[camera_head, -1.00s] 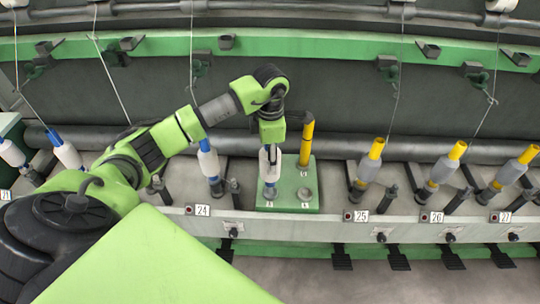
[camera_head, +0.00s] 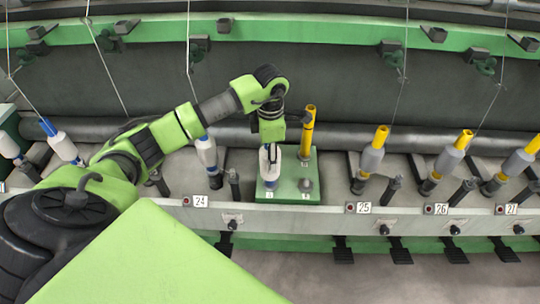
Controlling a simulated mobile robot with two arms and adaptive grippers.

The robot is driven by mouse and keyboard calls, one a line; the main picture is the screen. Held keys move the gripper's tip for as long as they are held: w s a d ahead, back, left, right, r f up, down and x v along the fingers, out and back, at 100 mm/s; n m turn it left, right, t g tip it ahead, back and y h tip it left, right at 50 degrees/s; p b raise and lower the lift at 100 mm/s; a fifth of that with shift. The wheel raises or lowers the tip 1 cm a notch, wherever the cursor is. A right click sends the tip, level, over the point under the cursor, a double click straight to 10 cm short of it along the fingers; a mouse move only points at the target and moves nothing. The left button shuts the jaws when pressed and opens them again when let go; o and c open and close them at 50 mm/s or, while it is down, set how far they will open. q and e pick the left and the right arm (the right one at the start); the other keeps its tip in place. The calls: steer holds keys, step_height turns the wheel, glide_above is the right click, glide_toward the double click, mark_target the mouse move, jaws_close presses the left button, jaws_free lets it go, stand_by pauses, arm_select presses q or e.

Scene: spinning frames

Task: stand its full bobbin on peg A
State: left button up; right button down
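My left gripper (camera_head: 271,152) points straight down over the left part of a green block (camera_head: 291,198). Its fingers are around the upper part of a white full bobbin (camera_head: 270,168) with a blue foot and appear shut on it. The bobbin is upright above the block's front-left spot. Its foot is at or just over the block; the peg under it is hidden and contact cannot be told. A grey knob (camera_head: 306,185) at the front right of the block is bare. A yellow tube (camera_head: 308,135) stands at its back right. The block's small labels are too small to read. My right gripper is out of view.
A front rail carries number plates such as 24 (camera_head: 200,201) and 25 (camera_head: 357,208). A blue-tipped bobbin (camera_head: 207,155) stands left of the block; yellow-tipped bobbins (camera_head: 372,157) lean at the right. Threads hang down from above.

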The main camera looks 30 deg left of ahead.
arm_select(q)
steer(key=shift+f+b, duration=0.25)
steer(key=shift+b, duration=0.1)
stand_by(0.4)
steer(key=o, duration=1.4)
step_height(320, 180, up, 12)
steer(key=shift+d, duration=0.1)
